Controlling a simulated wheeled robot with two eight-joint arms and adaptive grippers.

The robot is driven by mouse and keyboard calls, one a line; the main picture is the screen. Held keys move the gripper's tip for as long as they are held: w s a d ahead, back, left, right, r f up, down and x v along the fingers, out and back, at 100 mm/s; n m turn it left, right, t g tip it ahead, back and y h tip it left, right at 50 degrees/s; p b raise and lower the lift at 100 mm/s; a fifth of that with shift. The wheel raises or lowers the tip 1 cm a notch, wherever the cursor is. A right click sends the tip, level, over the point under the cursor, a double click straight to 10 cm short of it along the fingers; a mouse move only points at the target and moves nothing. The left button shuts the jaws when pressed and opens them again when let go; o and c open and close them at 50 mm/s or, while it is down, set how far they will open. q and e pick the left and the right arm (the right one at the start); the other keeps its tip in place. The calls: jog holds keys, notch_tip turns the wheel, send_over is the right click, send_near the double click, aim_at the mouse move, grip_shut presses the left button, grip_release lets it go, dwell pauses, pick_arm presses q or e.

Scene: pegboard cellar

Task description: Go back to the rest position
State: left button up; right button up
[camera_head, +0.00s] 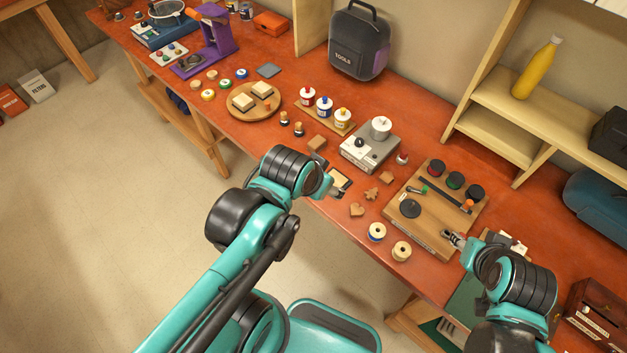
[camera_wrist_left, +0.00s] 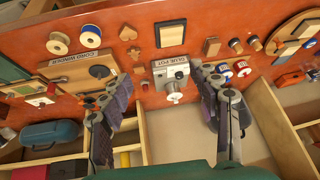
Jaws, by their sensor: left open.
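My left gripper (camera_head: 327,188) hangs over the front edge of the red-brown workbench (camera_head: 345,236). In the left wrist view its two dark fingers (camera_wrist_left: 158,80) are spread apart, with nothing held between them. The grey glue pot unit (camera_wrist_left: 172,72) shows beyond them, apart from the fingers. My right gripper (camera_head: 456,240) is by the front right corner of the wooden cord winder board (camera_head: 432,235); its jaws are too small to read, and I cannot tell whether it touches the board.
Near the left gripper lie a pale square in a dark frame (camera_head: 338,180) and a wooden heart (camera_head: 357,210). The glue pot unit (camera_head: 368,152), two spools (camera_head: 377,232) and a round wooden tray (camera_head: 240,108) stand on the bench. Open floor (camera_head: 90,200) lies left.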

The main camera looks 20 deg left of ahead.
pick_arm(q)
jog(key=shift+s+a+r+n+t, duration=0.1)
jog(key=shift+s+a+n+t, duration=0.15)
jog(key=shift+a+n, duration=0.3)
jog(key=shift+s+a+r+n+t, duration=0.1)
jog(key=shift+s+a+n+t, duration=0.15)
jog(key=shift+a+n, duration=0.25)
jog(key=shift+d+f, duration=0.1)
notch_tip(320, 180, down, 12)
jog(key=b, duration=1.1)
jog(key=shift+r+b, duration=0.2)
jog(key=shift+b, duration=0.1)
